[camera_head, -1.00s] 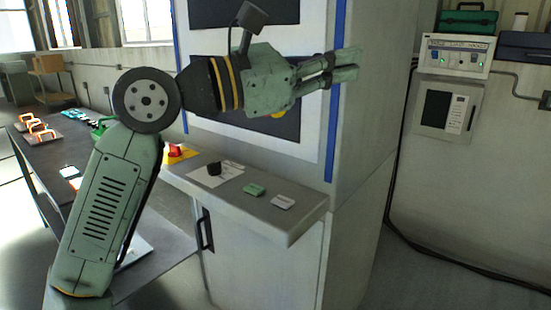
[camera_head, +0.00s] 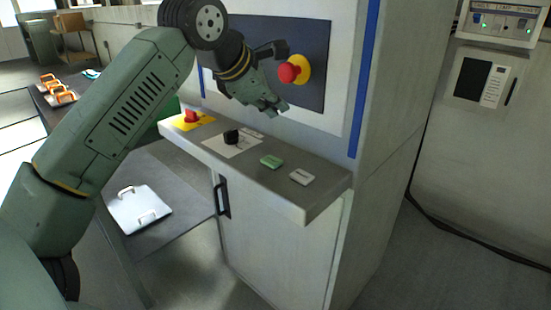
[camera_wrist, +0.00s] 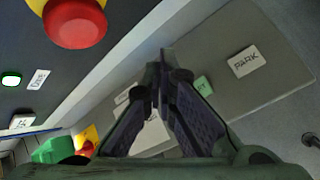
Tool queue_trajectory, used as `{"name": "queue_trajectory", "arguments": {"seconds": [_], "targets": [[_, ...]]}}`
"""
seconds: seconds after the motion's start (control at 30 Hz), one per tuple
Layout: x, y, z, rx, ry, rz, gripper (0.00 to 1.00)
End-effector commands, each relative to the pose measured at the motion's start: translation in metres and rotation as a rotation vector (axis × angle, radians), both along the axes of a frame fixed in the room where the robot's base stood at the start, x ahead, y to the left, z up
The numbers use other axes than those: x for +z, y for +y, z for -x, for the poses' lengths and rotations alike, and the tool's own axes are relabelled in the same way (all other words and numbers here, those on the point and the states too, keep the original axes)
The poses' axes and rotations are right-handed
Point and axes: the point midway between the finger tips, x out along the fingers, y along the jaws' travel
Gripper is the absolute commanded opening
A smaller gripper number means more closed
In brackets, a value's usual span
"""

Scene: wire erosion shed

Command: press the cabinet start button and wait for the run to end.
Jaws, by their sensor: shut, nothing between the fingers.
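The cabinet (camera_head: 275,225) has a sloping grey ledge (camera_head: 190,143) across its front. A green button (camera_head: 271,161) sits on the ledge, left of a pale button (camera_head: 301,177). In the wrist view the green button (camera_wrist: 203,86) shows partly, its lettering cut off by my finger; the pale button reads PARK (camera_wrist: 245,62). My gripper (camera_head: 272,108) is shut and empty, pointing down toward the ledge, above and behind the green button in the picture. In the wrist view the closed fingertips (camera_wrist: 163,62) lie just left of it. I see no contact.
A red mushroom knob on a yellow ring (camera_head: 289,72) juts from the panel close to my gripper. A black knob (camera_head: 231,137) and a red button on yellow (camera_head: 191,116) stand further left on the ledge. A wall box with green lights (camera_head: 502,20) hangs right.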

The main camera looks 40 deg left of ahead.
Motion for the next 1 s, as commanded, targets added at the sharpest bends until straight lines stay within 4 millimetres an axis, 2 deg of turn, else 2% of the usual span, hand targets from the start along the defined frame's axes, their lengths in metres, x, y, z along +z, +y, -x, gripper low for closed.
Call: {"name": "queue_trajectory", "arguments": {"seconds": [0.37,0.57,0.9,1.0], "targets": [[-0.009,-0.001,-0.001,-0.002,-0.003,0.002,0.00],[-0.031,-0.001,0.000,-0.003,-0.002,0.002,0.00],[-0.079,-0.001,-0.001,-0.003,-0.004,0.002,0.00],[-0.086,-0.001,-0.001,-0.002,-0.004,0.001,0.00]]}}
